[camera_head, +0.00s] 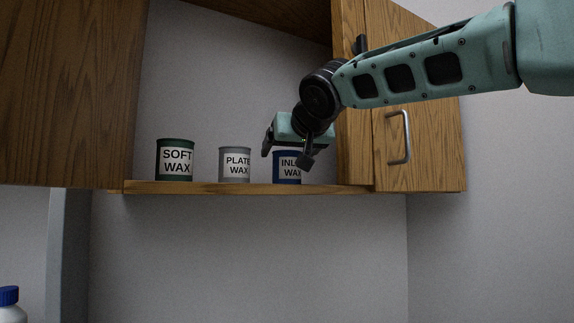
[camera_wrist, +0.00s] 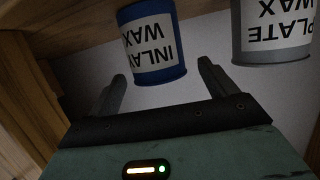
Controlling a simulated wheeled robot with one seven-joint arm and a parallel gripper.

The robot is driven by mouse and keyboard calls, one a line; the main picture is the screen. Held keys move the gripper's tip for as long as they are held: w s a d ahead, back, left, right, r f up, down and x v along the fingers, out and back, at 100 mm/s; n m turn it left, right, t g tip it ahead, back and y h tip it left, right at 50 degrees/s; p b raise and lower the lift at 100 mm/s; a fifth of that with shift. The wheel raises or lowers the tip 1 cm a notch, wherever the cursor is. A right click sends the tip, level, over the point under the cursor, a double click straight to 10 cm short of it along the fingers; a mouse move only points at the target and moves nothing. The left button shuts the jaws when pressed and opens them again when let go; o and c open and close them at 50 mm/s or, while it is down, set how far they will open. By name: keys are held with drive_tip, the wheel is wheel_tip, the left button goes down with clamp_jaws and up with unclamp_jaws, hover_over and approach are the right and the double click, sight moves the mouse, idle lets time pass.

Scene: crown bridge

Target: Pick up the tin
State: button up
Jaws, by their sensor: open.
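Three tins stand upright in a row on the wooden shelf (camera_head: 240,188). The green tin labelled SOFT WAX (camera_head: 175,176) is at the left, and the grey tin labelled PLATE WAX (camera_head: 235,178) is in the middle. The blue tin labelled INLAY WAX (camera_head: 287,181) is at the right, its upper part hidden by my gripper in the head view. My gripper (camera_head: 286,156) is open and empty in front of the blue tin. In the wrist view, the blue tin (camera_wrist: 155,62) shows upside down between the spread fingertips, with no clear contact. The grey tin (camera_wrist: 270,50) is to its right.
A closed wooden cabinet door with a metal handle (camera_head: 400,137) is close to the right of the blue tin. Another wooden cabinet (camera_head: 70,90) bounds the shelf at the left. A white bottle with a blue cap (camera_head: 8,297) stands at lower left. Space below the shelf is clear.

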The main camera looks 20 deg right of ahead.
sight(285, 158)
drive_tip(key=p+x, duration=0.2)
drive_tip(key=x, duration=0.2)
drive_tip(key=shift+w+f, duration=0.2)
drive_tip(key=shift+f, duration=0.05)
drive_tip(key=shift+c, duration=0.2)
drive_tip(key=c, duration=1.2)
drive_tip(key=shift+r, duration=0.1)
wheel_tip(285, 158, up, 10)
drive_tip(key=shift+f+p, duration=0.15)
drive_tip(key=shift+p, duration=0.3)
drive_tip(key=shift+s, duration=0.15)
